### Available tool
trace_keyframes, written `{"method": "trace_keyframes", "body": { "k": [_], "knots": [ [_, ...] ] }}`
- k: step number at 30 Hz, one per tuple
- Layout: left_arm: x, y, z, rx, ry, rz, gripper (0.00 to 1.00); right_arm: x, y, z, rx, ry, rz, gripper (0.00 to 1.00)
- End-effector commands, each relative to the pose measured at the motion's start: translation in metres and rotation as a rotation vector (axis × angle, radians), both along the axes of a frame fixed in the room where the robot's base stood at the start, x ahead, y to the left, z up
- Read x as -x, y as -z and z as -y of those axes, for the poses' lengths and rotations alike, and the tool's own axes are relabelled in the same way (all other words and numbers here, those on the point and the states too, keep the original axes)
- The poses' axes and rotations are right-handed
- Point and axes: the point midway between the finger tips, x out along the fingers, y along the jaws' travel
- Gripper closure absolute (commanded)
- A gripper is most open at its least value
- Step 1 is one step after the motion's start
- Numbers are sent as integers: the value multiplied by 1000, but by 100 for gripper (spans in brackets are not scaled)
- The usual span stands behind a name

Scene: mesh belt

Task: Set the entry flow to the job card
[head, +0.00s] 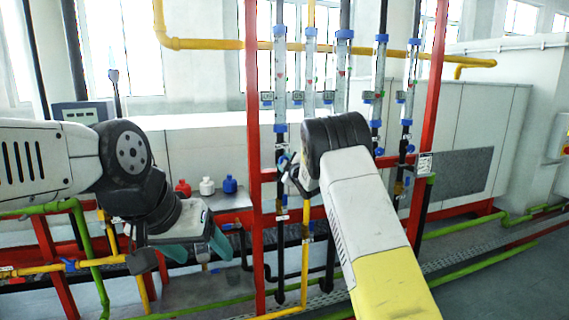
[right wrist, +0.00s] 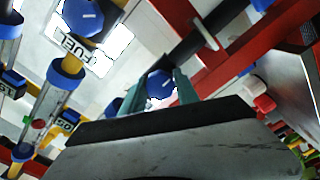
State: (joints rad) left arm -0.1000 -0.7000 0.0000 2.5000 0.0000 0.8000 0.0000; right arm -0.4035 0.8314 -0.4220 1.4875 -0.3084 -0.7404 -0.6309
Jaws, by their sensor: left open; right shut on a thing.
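Several clear flow tubes with blue end fittings stand in the red frame in the head view; the leftmost tube (head: 280,75) is above my right gripper (head: 291,183). In the right wrist view, the teal fingers of my right gripper (right wrist: 160,92) are shut on a blue knob (right wrist: 160,83). My right arm hides part of the middle tubes' lower ends. A small white card (head: 424,164) with dark print hangs on the right red post; its text is too small to read. My left gripper (head: 198,250) is open and empty, pointing down, left of the frame.
A "FUEL" label (right wrist: 72,47) shows beside another blue knob (right wrist: 83,16). Red, white and blue bottles (head: 207,186) stand on a shelf behind my left gripper. A yellow pipe (head: 210,43) crosses above. Green pipes (head: 470,228) run low on the right.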

Motion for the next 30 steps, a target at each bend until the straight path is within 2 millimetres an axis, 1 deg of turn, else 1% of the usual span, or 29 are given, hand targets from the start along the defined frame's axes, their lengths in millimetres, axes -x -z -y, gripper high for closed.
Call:
{"method": "trace_keyframes", "body": {
  "k": [6,12,27,28,30],
  "knots": [
    [0,0,0,0,0,0,30,0,1,0,109,0,33,100],
    [0,0,0,0,0,0,30,0,1,0,162,0,50,100],
    [0,0,0,0,0,0,30,0,1,0,180,1,56,100],
    [0,0,0,0,0,0,30,0,1,0,180,1,56,61],
    [0,0,0,0,0,0,30,0,1,0,180,1,56,48]
  ]
}}
